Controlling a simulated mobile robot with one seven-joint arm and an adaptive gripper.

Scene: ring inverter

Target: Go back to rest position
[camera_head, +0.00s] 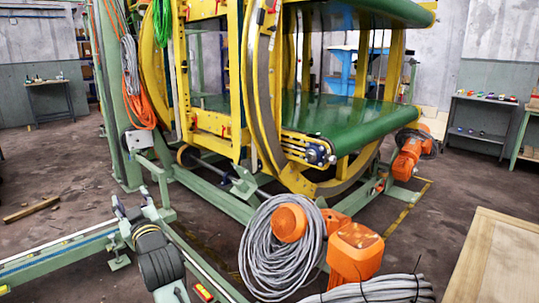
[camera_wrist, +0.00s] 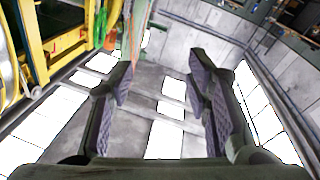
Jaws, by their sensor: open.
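My gripper (camera_wrist: 165,88) is open and empty in the wrist view. Its two dark fingers with ridged grey pads stand well apart, with only pale grey surfaces and bright white panels between them. In the head view my gripper (camera_head: 132,200) shows at the lower left, fingers pointing up and away, with the dark wrist below it. It appears in front of the green frame of the ring inverter (camera_head: 258,90); whether it touches the frame cannot be told. The ring inverter also shows at the left of the wrist view (camera_wrist: 52,45).
Coiled grey cable (camera_head: 270,262) and orange motors (camera_head: 355,250) are at the lower middle. A green rail (camera_head: 60,256) runs at lower left. A wooden board (camera_head: 500,262) is at lower right. A plank (camera_head: 30,209) lies on the floor at left. Open floor shows at left.

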